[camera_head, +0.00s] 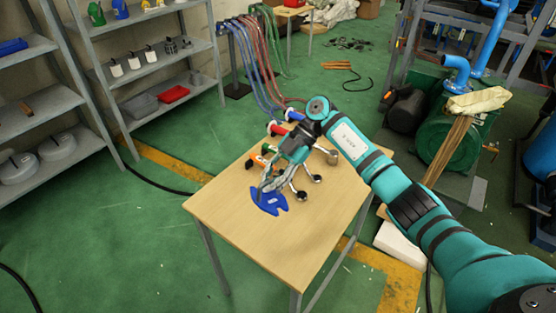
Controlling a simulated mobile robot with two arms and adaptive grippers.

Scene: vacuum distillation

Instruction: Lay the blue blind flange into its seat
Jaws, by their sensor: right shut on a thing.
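The blue blind flange (269,204) is a flat, notched blue piece with a small white mark, low over the left part of the wooden table (240,222). My right gripper (268,186) reaches down from the upper right and is shut on the flange at its back edge. The fingers partly cover it. I cannot tell whether the flange touches the table top. Its seat cannot be made out. My left gripper is not in view.
Metal fittings (301,194) with round ends stand close to the right of the gripper. An orange-and-green piece (257,163) and red-ended parts (276,129) lie behind. The table's front half is clear. Shelves (205,44) stand left; a green machine (448,140) stands right.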

